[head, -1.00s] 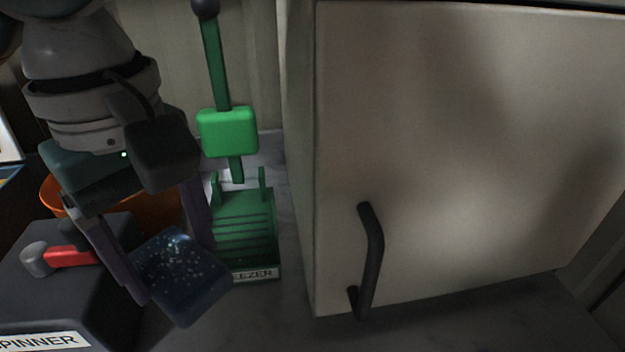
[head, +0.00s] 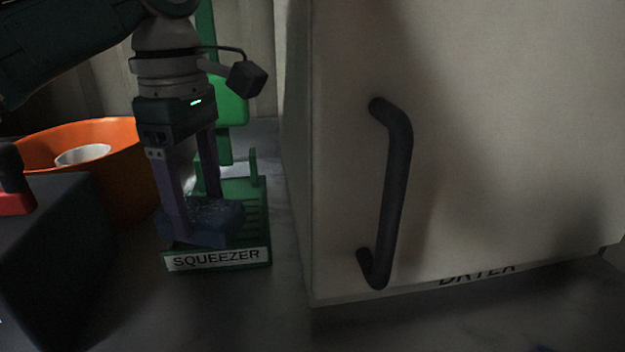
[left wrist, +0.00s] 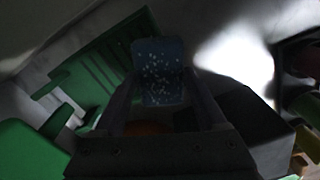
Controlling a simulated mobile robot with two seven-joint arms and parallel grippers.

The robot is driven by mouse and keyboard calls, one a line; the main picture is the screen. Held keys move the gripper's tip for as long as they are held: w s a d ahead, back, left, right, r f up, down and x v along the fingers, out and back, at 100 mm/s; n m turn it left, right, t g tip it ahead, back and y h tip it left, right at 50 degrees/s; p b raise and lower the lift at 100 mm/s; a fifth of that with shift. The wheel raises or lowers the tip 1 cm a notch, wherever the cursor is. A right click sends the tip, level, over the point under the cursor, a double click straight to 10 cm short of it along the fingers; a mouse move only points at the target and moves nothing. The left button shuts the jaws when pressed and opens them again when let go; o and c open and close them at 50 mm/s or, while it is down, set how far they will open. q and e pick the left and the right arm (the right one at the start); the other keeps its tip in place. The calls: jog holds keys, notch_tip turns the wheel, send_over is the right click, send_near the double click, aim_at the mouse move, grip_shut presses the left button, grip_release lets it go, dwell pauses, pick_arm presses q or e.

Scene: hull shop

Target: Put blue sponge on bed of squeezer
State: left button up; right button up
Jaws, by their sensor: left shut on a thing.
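The dark blue speckled sponge (head: 218,213) is held between the fingers of my left gripper (head: 197,216), which points down. It also shows in the left wrist view (left wrist: 160,72), between the fingers. The green squeezer (head: 258,212) has a slatted bed, a front label and an upright lever with a green block, partly behind my gripper. In the head view the sponge overlaps the front left of the bed; I cannot tell whether it touches. In the left wrist view the squeezer's slatted bed (left wrist: 98,72) lies left of the sponge. My right gripper is not in view.
The white dryer (head: 340,150) with a dark handle (head: 398,180) stands close on the squeezer's right. An orange bowl (head: 120,185) with a white piece inside is at left. A dark box (head: 60,250) with a red lever is at front left. The counter in front is clear.

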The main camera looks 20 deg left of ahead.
pick_arm(q)
jog(key=w, duration=0.2)
jog(key=w+a+b, duration=0.1)
jog(key=w, duration=0.1)
jog(key=shift+a, duration=0.2)
jog(key=shift+w+f, duration=0.1)
jog(key=shift+w, duration=0.25)
jog(key=shift+w+a+b, duration=0.45)
jog(key=shift+w+b, duration=0.2)
jog(key=shift+w, duration=0.2)
jog(key=shift+f+b, duration=0.35)
jog(key=shift+f, duration=1.3)
jog(key=o, duration=1.3)
jog(key=shift+f, duration=0.15)
jog(key=shift+c, duration=0.2)
notch_tip(320, 180, up, 12)
jog(key=p, duration=0.2)
jog(key=shift+r, duration=0.2)
